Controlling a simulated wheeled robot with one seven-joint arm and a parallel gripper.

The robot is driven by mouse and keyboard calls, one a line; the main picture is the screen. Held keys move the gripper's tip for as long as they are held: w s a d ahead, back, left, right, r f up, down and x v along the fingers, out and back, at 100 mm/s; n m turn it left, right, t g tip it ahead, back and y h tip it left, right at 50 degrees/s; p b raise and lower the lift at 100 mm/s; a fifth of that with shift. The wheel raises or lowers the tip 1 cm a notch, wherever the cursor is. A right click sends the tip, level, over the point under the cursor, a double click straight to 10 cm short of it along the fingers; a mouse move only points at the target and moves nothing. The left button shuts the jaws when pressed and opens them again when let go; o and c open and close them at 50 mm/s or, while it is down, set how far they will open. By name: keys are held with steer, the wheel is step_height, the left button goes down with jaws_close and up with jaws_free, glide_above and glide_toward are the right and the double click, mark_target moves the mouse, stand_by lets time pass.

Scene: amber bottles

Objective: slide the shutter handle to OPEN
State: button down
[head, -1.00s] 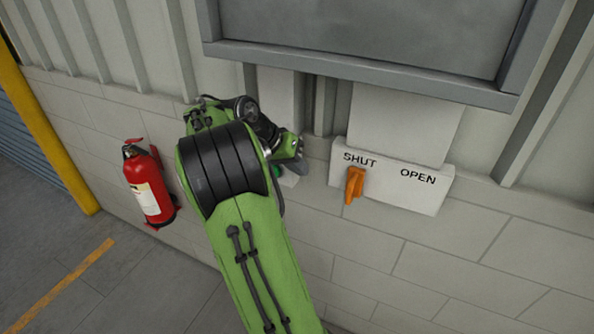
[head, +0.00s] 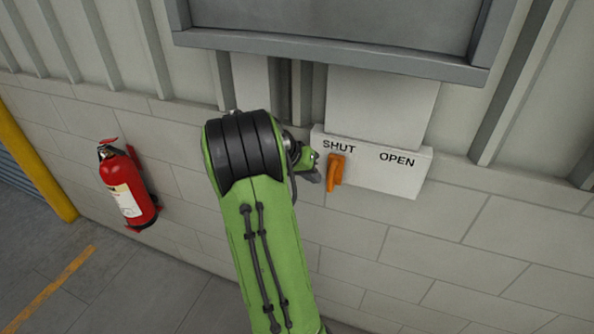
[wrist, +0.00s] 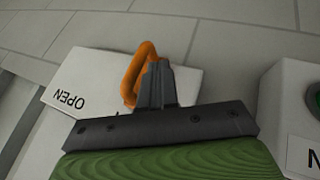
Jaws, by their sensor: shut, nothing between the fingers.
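The orange shutter handle (head: 335,172) sits under the word SHUT, at the left end of a white panel (head: 400,182) on the wall. The word OPEN is to its right. My gripper (head: 316,177) is just left of the handle in the head view, partly hidden by my arm. In the wrist view my gripper (wrist: 157,75) has its fingers together. They overlap the lower part of the handle (wrist: 141,62), which shows as a loop behind and left of them. I cannot tell whether the fingers touch it.
In the wrist view a pale box (wrist: 296,100) with a green button stands at the right edge. A closed grey shutter (head: 340,20) with a thick frame is above the panel. A red fire extinguisher (head: 127,185) hangs at the left. The wall right of the handle is clear.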

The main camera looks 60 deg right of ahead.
steer(key=shift+s+d, duration=0.15)
steer(key=shift+s, duration=0.4)
steer(key=shift+s, duration=0.1)
steer(key=s+d+b, duration=0.2)
steer(key=s+b, duration=0.2)
steer(key=s, duration=1.1)
steer(key=shift+s+d+b, duration=0.15)
steer(key=shift+d+b, duration=0.05)
steer(key=shift+b, duration=0.1)
steer(key=shift+r, duration=0.1)
steer(key=w+a+r+p, duration=0.2)
steer(key=w+a+r, duration=0.4)
steer(key=w+r, duration=0.1)
steer(key=shift+a+r, duration=0.25)
steer(key=shift+r, duration=0.2)
